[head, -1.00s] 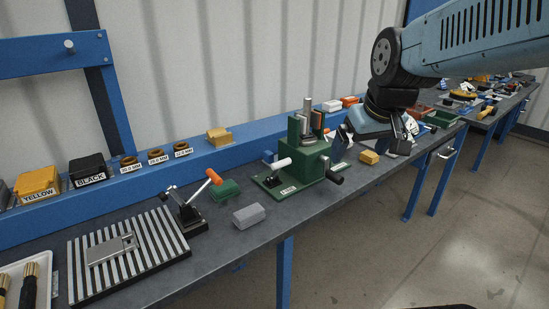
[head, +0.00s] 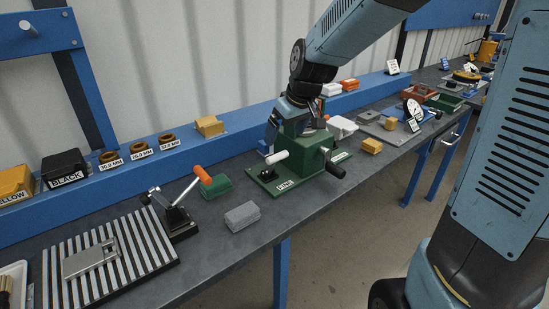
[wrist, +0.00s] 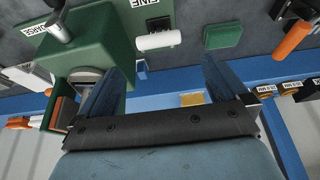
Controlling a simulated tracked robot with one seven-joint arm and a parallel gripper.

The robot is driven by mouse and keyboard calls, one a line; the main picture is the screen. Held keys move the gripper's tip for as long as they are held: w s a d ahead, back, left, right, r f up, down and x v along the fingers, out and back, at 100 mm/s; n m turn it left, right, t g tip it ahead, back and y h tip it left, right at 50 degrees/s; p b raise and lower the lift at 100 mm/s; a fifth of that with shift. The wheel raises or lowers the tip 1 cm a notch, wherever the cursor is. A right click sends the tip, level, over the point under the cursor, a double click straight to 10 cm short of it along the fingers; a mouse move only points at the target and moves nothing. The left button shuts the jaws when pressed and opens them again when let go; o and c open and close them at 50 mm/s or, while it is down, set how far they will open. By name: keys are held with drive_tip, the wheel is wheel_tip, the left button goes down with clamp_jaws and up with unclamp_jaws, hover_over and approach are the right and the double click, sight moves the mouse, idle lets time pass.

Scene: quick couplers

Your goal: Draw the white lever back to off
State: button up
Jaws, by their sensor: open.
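The white lever (head: 277,156) is a short white handle on the green base plate (head: 300,186) of a green machine (head: 302,145), beside a "FINE" label. In the wrist view the white lever (wrist: 158,40) lies beyond and between my open fingers. My gripper (head: 271,138) is just above and behind the lever in the head view, close to the machine's left side. In the wrist view my gripper (wrist: 162,68) is open with nothing between its fingers. Part of the machine's top is hidden behind my arm in the head view.
A green block (head: 216,187), a grey block (head: 242,216) and an orange-handled clamp (head: 178,208) stand to the left. A yellow block (head: 371,146) is to the right. A blue rail (head: 235,141) runs behind.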

sight(278, 154)
drive_tip(key=x, duration=1.2)
drive_tip(key=shift+d+f, duration=0.15)
drive_tip(key=shift+f, duration=0.05)
